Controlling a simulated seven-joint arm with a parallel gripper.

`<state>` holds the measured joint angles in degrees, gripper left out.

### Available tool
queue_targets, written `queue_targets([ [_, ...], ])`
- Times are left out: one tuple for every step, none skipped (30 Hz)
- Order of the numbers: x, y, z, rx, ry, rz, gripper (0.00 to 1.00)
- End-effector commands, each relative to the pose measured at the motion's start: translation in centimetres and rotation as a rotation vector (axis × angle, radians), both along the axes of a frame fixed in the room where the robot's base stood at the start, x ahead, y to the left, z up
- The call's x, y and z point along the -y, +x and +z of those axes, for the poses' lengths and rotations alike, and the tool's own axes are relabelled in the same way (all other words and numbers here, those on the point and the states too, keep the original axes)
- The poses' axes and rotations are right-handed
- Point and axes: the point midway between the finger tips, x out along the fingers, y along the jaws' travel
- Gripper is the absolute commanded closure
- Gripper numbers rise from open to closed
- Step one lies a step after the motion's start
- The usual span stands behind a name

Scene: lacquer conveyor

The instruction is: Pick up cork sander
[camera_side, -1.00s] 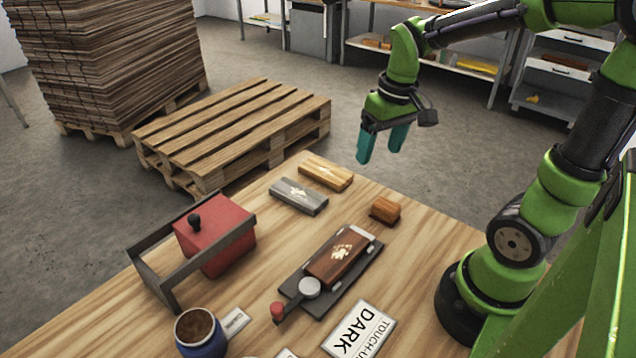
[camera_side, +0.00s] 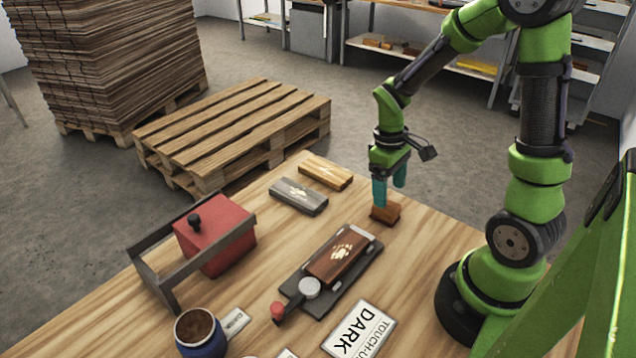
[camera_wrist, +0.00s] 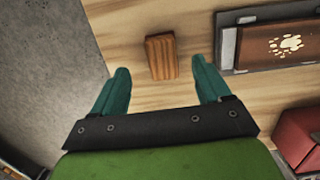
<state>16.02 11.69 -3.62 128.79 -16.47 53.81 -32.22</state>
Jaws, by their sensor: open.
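The cork sander, a small orange-brown block (camera_side: 386,213), lies on the wooden table near its far right edge. It also shows in the wrist view (camera_wrist: 161,57), ahead of and between the two teal fingers. My gripper (camera_side: 390,188) is open and points down just above the block in the side view; one finger overlaps the block's upper part there. In the wrist view my gripper (camera_wrist: 161,85) has its fingers spread wider than the block, with nothing between the tips. I cannot tell the exact height of the tips over the table.
A dark board with a clamp (camera_side: 292,290) holds a brown box (camera_side: 337,254) left of the block. Grey (camera_side: 298,195) and light wood (camera_side: 326,172) boxes lie farther back.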

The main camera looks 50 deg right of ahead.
Motion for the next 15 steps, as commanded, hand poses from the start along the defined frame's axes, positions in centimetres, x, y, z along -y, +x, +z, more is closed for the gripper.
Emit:
queue_targets([
  [0.0, -0.1, -0.4, -0.001, 0.001, 0.000, 0.23],
  [0.0, -0.1, -0.5, -0.001, 0.001, -0.001, 0.23],
  [0.0, -0.1, -0.7, -0.001, 0.001, 0.000, 0.23],
  [0.0, -0.1, -0.9, -0.001, 0.001, 0.000, 0.23],
  [-0.1, -0.1, -1.2, -0.002, 0.001, 0.000, 0.23],
  [-0.1, -0.1, -1.7, -0.003, 0.002, 0.000, 0.23],
  [-0.2, -0.1, -2.2, -0.004, 0.002, 0.000, 0.23],
  [-0.2, -0.1, -2.7, -0.004, 0.002, 0.000, 0.23],
  [-0.2, -0.1, -3.4, -0.005, 0.002, 0.001, 0.23],
  [-0.3, 0.0, -3.8, -0.005, 0.002, 0.000, 0.23],
  [-0.3, -0.1, -4.3, -0.005, 0.002, 0.000, 0.23],
  [-0.3, -0.2, -4.8, -0.004, 0.002, -0.001, 0.23],
  [-0.3, -0.2, -5.1, -0.004, 0.002, -0.001, 0.23],
  [-0.3, -0.2, -5.3, -0.003, 0.001, -0.001, 0.23],
  [-0.3, -0.2, -5.6, -0.001, 0.001, 0.000, 0.23],
])
